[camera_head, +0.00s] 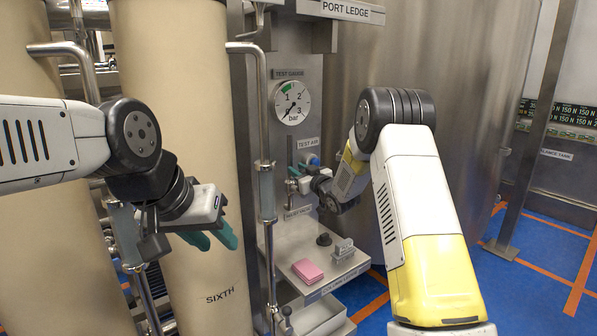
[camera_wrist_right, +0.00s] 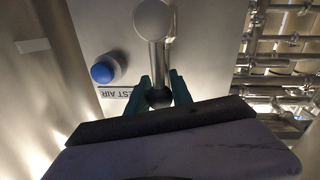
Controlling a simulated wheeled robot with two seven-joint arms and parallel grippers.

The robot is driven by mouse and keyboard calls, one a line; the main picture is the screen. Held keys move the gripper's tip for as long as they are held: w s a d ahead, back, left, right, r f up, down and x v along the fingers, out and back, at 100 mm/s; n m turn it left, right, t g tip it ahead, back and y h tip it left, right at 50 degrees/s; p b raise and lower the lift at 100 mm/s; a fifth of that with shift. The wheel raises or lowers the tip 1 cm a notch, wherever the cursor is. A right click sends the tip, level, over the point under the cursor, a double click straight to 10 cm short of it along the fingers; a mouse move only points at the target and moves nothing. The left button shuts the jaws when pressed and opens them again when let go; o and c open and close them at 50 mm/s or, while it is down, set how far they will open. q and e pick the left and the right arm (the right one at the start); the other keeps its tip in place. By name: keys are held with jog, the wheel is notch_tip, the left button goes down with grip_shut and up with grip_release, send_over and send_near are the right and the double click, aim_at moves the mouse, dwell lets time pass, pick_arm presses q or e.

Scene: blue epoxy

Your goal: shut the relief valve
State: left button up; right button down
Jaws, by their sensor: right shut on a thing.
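A metal lever (camera_wrist_right: 157,55) with a dark ball knob (camera_wrist_right: 159,97) stands out from the panel in the right wrist view. My right gripper (camera_wrist_right: 160,92) has its teal fingers on either side of the knob and is shut on it. In the head view the right gripper (camera_head: 298,183) is at the panel below the gauge, and my own wrist partly hides the valve. My left gripper (camera_head: 220,240) hangs empty in front of the beige column, its teal fingers apart. A blue knob (camera_wrist_right: 103,72) sits beside the lever, near the TEST AIR label (camera_wrist_right: 115,92).
The test gauge (camera_head: 292,103) is above the valve, its needle pointing low. Below, a steel ledge (camera_head: 290,245) carries a pink pad (camera_head: 307,271), a black knob-like piece (camera_head: 324,239) and a small grey block (camera_head: 344,250). A vertical pipe (camera_head: 266,130) runs left of the panel.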

jog(key=s+a+f+n+y, duration=0.1)
jog(key=s+a+f+n, duration=0.1)
jog(key=n, duration=0.7)
jog(key=s+a+f+n+y, duration=0.1)
jog(key=a+f+n, duration=0.3)
jog(key=n, duration=0.6)
jog(key=shift+s+a+f, duration=0.15)
jog(key=shift+s+f, duration=0.6)
jog(key=shift+s, duration=0.1)
jog(key=c, duration=1.1)
grip_release()
